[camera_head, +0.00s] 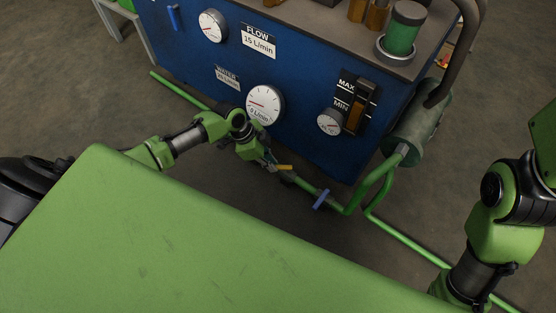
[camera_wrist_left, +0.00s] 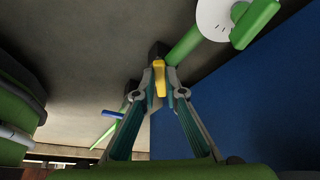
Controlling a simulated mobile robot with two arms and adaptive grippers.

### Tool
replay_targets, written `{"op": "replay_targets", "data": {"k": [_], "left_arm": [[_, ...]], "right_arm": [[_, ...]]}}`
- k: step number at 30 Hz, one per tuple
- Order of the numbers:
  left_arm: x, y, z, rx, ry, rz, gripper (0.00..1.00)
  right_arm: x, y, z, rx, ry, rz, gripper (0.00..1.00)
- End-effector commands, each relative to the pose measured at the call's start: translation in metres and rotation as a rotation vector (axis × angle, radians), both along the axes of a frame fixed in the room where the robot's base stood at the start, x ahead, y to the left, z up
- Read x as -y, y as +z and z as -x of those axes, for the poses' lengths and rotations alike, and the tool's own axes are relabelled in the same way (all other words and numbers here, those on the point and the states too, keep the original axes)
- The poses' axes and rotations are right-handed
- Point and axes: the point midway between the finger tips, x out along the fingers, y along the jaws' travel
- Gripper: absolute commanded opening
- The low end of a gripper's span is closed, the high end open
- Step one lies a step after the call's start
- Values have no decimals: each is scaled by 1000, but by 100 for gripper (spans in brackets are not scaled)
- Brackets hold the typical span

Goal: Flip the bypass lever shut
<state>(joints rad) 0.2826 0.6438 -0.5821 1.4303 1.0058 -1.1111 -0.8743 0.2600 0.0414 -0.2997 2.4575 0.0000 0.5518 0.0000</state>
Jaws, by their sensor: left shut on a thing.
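A yellow lever (camera_head: 285,167) sits on the green pipe in front of the blue cabinet; the frames do not label it as the bypass lever. My left gripper (camera_head: 268,163) reaches it from the left. In the left wrist view, my left gripper (camera_wrist_left: 155,84) has its two fingers closed around the yellow lever (camera_wrist_left: 159,78). A blue lever (camera_head: 321,199) is on the same pipe to the right; it also shows in the left wrist view (camera_wrist_left: 113,114). My right arm is at the right edge, its gripper out of view.
The blue cabinet (camera_head: 300,135) carries a flow gauge (camera_head: 265,105), a smaller gauge (camera_head: 212,26) and a MAX/MIN level tube (camera_head: 358,108). A green tank (camera_head: 412,130) hangs at its right. Green pipes (camera_head: 410,243) run low over the floor. A green surface (camera_head: 190,235) fills the foreground.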

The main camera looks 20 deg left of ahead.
Motion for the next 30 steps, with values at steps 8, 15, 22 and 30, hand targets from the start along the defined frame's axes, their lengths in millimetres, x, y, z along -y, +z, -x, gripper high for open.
{"op": "replay_targets", "data": {"k": [8,15,22,30], "left_arm": [[1,-1,0,0,0,1,28],[1,0,0,0,0,1,28],[-7,17,2,2,0,0,28],[-27,69,11,3,-1,-2,28]], "right_arm": [[0,0,0,1,0,1,28],[0,0,0,1,0,1,28],[0,0,1,2,0,0,28],[0,0,1,1,0,1,28]]}}
